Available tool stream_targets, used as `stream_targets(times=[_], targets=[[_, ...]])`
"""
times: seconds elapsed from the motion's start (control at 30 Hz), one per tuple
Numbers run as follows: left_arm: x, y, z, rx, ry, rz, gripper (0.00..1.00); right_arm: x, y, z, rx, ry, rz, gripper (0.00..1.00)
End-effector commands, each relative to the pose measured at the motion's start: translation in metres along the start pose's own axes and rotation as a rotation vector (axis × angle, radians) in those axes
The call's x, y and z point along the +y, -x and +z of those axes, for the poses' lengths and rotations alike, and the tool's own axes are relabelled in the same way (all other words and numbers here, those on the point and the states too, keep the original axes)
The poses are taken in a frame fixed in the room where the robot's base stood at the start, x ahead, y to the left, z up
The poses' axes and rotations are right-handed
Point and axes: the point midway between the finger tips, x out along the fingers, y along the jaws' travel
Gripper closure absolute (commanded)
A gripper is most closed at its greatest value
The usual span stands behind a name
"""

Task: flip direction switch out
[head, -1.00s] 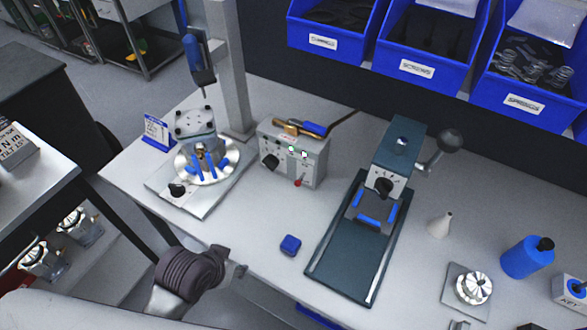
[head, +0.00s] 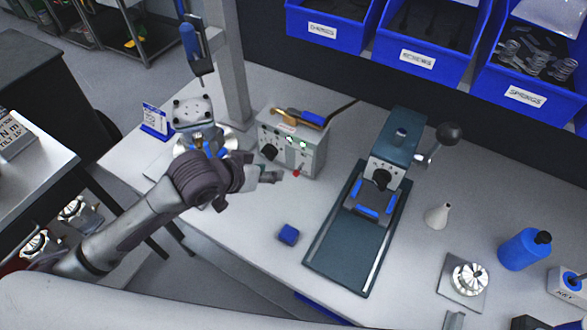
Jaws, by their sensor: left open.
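A grey control box (head: 310,158) stands at the back of the bench in the head view. Its front has a black knob (head: 269,152), small lit indicators and a small red-tipped switch (head: 296,173) low on the face. That switch looks like the direction switch, but its label is too small to read. My left gripper (head: 276,176) is open and empty, just left of the red tip and in front of the box. I cannot tell whether it touches the switch. My right gripper is not in view.
Left of the box is a round metal fixture (head: 194,112) under a blue-handled driver (head: 190,42), partly hidden by my arm. A dark green press (head: 338,240) stands to the right. A small blue block (head: 288,235) lies in front. Blue bins (head: 424,64) hang behind.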

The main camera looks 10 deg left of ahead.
Motion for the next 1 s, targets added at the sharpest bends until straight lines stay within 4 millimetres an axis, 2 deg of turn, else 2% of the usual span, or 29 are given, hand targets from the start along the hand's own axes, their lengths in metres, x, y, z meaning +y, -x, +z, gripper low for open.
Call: stream_targets(times=[0.4,0.6,0.8,1.0], targets=[[0.001,-0.084,-0.001,-0.001,0.001,0.000,0.58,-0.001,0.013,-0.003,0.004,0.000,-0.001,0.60],[0.001,-0.114,-0.001,0.000,-0.001,-0.001,0.58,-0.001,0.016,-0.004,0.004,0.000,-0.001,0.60],[0.001,-0.127,0.001,0.000,-0.003,-0.001,0.58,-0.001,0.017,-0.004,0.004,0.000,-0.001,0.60],[0.001,-0.128,0.001,0.000,-0.003,-0.001,0.58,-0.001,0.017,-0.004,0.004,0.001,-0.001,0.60]])
